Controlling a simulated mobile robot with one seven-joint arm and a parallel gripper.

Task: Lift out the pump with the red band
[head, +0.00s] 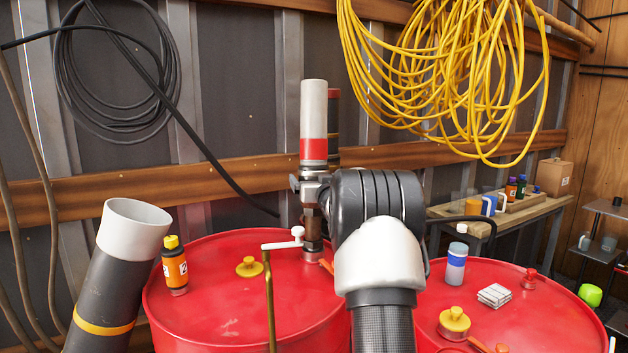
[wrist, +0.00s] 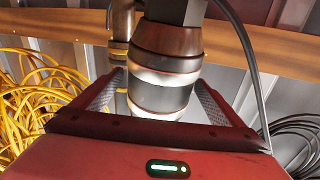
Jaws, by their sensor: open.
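The pump with the red band (head: 314,152) stands upright on the left red drum (head: 215,315) in the head view. It has a white top tube and a brownish metal lower part. My gripper (head: 311,188) is at the pump's middle, just below the red band. In the wrist view my open jaws (wrist: 160,92) lie on either side of a thick banded pump body (wrist: 160,70). Whether the fingers touch it cannot be told. A second, darker pump (head: 333,110) with thin bands stands close behind, partly hidden.
An orange bottle (head: 175,268), a yellow cap (head: 249,266) and a white-handled brass pipe (head: 268,285) are near the pump. The right drum (head: 560,320) holds a white-blue bottle (head: 456,264) and a white packet (head: 494,295). Yellow hose (head: 440,80) hangs at upper right.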

